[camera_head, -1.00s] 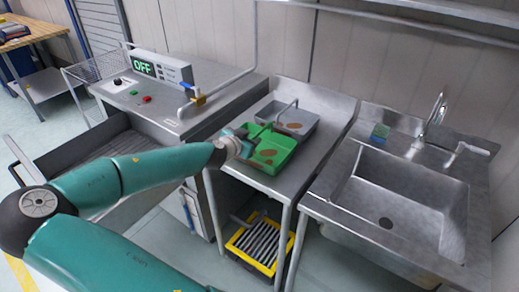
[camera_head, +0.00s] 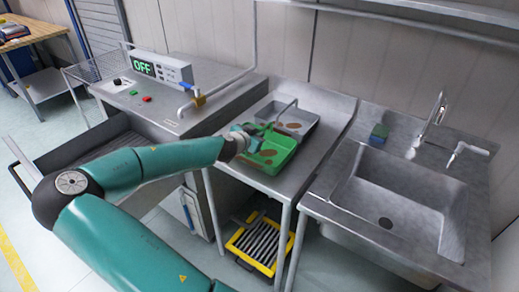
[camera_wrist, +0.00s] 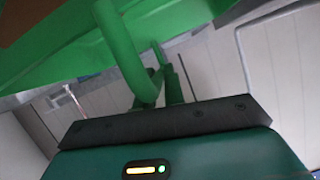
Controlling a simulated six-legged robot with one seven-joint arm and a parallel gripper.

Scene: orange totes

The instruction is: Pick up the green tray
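The green tray (camera_head: 277,158) sits on the steel counter between the machine and the sink, with brown pieces in it. It fills the upper left of the wrist view (camera_wrist: 60,55), where its curved green handle (camera_wrist: 122,55) comes down to my fingers. My gripper (camera_head: 243,138) is at the tray's left side in the head view. In the wrist view my dark fingers (camera_wrist: 172,85) are close together at the handle and look shut on it, though the handle partly hides the contact.
A grey tray (camera_head: 301,118) with brown pieces stands just behind the green one. The machine with the OFF display (camera_head: 144,67) is to the left. A yellow-edged rack (camera_head: 262,240) is below.

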